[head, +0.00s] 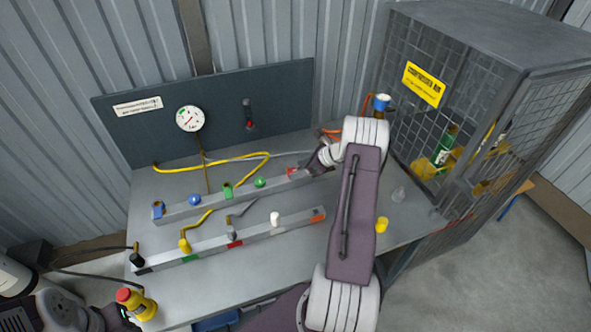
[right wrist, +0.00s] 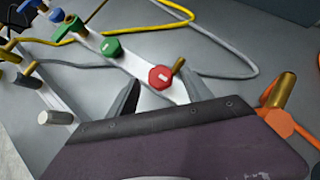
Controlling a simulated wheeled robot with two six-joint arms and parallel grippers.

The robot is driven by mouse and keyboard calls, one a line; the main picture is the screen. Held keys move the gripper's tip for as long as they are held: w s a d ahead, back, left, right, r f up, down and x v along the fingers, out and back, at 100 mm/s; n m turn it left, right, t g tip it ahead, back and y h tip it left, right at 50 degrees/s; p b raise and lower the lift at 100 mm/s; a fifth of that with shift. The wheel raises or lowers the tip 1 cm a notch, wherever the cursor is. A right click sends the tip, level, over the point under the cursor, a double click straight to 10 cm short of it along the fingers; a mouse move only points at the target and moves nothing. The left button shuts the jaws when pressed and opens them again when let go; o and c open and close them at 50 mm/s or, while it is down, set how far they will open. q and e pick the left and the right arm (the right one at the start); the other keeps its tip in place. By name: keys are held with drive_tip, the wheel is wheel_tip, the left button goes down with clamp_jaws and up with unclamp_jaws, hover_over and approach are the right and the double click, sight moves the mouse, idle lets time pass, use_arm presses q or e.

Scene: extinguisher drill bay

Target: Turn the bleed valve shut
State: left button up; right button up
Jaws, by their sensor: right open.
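A red eight-sided knob (right wrist: 160,77) with a pale mark sits at the end of the rear manifold bar (head: 240,197); in the head view it shows partly at my right gripper (head: 303,171). In the right wrist view, the open fingers of my right gripper (right wrist: 160,88) stand on either side of this knob, with gaps visible. No readable label shows which knob is the bleed valve. Green knobs (head: 260,182) and a blue knob (head: 194,200) sit farther left on the same bar. My left arm is at the lower left; its fingers are not clear.
A front bar (head: 262,232) carries more valves. A gauge (head: 190,119) is on the back panel. A mesh cage (head: 445,135) stands to the right. Yellow and grey hoses lie behind the bars.

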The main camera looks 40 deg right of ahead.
drive_tip(key=shift+x, duration=1.1)
drive_tip(key=shift+r, duration=0.1)
clamp_jaws()
